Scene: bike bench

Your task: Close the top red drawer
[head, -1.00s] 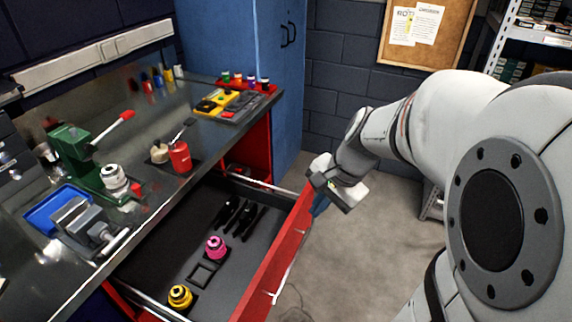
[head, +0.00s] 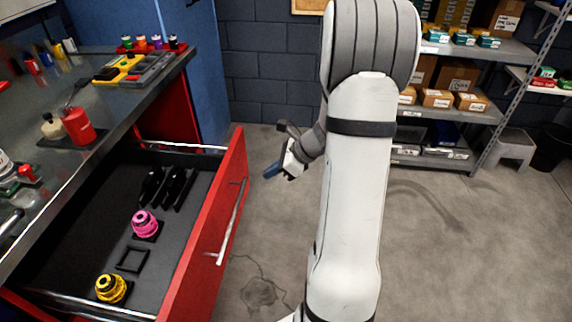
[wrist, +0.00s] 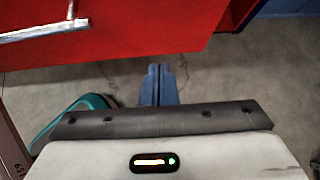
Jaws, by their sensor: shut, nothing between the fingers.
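The top red drawer (head: 213,220) is pulled well out from under the workbench, with a silver bar handle (head: 232,222) on its front. Inside lie a pink round part (head: 145,224), a yellow round part (head: 111,289) and several black tools (head: 169,187). My gripper (head: 272,170) is in front of the drawer face, near its far end, apart from it and shut with nothing held. In the wrist view the blue fingertips (wrist: 159,84) are together below the red drawer front (wrist: 130,35), and part of the handle (wrist: 45,33) shows at upper left.
The workbench top (head: 60,165) holds a red can (head: 78,127) and a yellow-black organizer (head: 125,70). A blue cabinet (head: 180,60) stands behind. Shelving with boxes (head: 455,75) and a grey stool (head: 513,147) are at back right. The floor (head: 450,240) on the right is clear.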

